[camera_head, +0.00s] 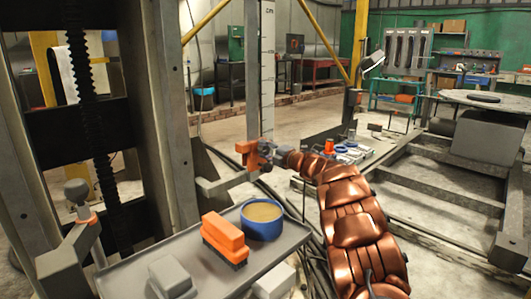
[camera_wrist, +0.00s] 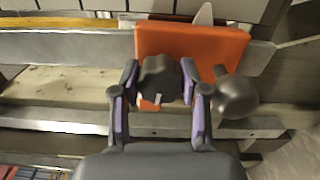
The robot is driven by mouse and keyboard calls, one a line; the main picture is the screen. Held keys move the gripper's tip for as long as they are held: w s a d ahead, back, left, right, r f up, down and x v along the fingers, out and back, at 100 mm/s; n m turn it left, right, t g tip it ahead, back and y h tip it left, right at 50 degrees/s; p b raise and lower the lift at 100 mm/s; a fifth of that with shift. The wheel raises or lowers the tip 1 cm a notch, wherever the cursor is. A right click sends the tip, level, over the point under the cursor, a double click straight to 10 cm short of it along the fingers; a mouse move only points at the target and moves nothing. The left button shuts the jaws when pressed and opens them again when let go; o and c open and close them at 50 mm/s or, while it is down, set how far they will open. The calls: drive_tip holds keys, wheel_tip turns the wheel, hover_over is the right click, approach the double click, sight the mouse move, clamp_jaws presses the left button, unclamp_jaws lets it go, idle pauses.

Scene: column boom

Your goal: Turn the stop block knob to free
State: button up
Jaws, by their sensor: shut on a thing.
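The stop block (camera_wrist: 205,45) is an orange block on a grey metal bar in the wrist view. It also shows in the head view (camera_head: 250,152), beside the upright scale. A dark grey knob (camera_wrist: 160,76) with a pale mark stands on the block's face. My gripper (camera_wrist: 160,88) has one finger on each side of the knob and is shut on it. A rounded dark grey ball-like part (camera_wrist: 235,96) is just right of the right finger. In the head view my gripper (camera_head: 275,153) is at the block, small and partly hidden by my arm.
A grey tray (camera_head: 130,275) in front holds an orange brush (camera_head: 225,236), a blue bowl (camera_head: 262,219) and a grey block (camera_head: 171,277). A toothed column stands at left. Behind the block, small items (camera_head: 345,152) and a low metal frame (camera_head: 440,195) are on the floor.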

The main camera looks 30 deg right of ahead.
drive_tip(key=shift+a, duration=0.1)
drive_tip(key=o, duration=1.2)
drive_tip(key=shift+c, duration=0.2)
